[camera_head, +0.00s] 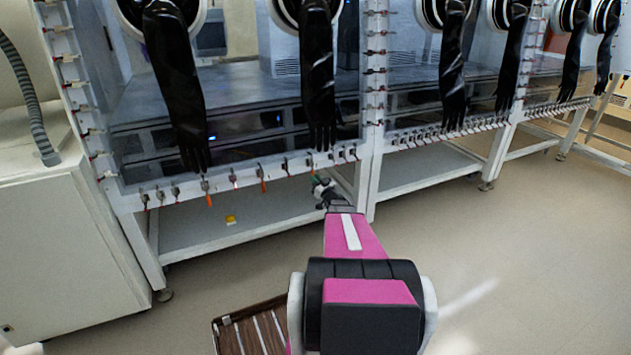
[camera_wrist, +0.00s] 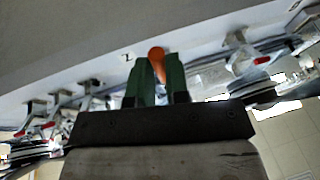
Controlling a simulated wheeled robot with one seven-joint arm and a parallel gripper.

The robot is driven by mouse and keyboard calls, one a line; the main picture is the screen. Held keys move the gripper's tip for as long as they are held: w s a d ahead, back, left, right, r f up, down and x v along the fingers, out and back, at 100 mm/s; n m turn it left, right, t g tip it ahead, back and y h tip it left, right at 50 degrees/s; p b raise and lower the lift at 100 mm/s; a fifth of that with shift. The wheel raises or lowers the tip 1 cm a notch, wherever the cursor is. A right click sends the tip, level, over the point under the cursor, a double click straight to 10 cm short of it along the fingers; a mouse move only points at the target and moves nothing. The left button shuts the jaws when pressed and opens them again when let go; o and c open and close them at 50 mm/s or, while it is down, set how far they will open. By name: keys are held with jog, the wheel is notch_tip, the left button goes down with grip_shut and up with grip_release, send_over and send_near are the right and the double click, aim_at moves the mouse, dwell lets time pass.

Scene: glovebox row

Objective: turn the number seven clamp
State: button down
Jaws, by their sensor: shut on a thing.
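My gripper (camera_wrist: 160,80) is shut on an orange clamp handle (camera_wrist: 157,54) in the wrist view. The handle's rounded orange end shows between the two green fingers, and its lower part is hidden by them. A small dark mark (camera_wrist: 127,57) is on the pale frame just left of the handle. It may be a tilted 7, but is too small to read surely. In the head view my gripper (camera_head: 318,184) is at the lower rail of the glovebox front, below a black glove. There the held clamp is mostly hidden by my gripper.
Other clamps (camera_head: 233,178) line the rail, and two more show orange handles (camera_head: 208,194) (camera_head: 262,179). In the wrist view, clamps with red tips (camera_wrist: 52,124) flank the gripper. Black gloves (camera_head: 318,75) hang above. A white cabinet (camera_head: 65,250) stands left. Floor at right is clear.

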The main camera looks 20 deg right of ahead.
jog(key=c, duration=1.1)
grip_release()
jog(key=v, duration=1)
jog(key=shift+s+f, duration=0.2)
jog(key=shift+s, duration=0.15)
jog(key=s+a+r+n+g+y, duration=0.15)
jog(key=s+a+g+y, duration=0.35)
jog(key=a, duration=0.8)
jog(key=a+n+g+y, duration=0.2)
jog(key=a+g, duration=0.6)
jog(key=a, duration=0.6)
jog(key=s+a+r+m+g+h, duration=0.1)
jog(key=s+a+m+g+h, duration=0.1)
jog(key=s+h, duration=0.3)
jog(key=s+a+r+m+g+h, duration=0.1)
jog(key=s+a+m+g+h, duration=0.2)
jog(key=s, duration=0.6)
jog(key=a+g+h, duration=0.1)
jog(key=g+h, duration=0.1)
jog(key=h, duration=0.1)
jog(key=shift+r, duration=0.4)
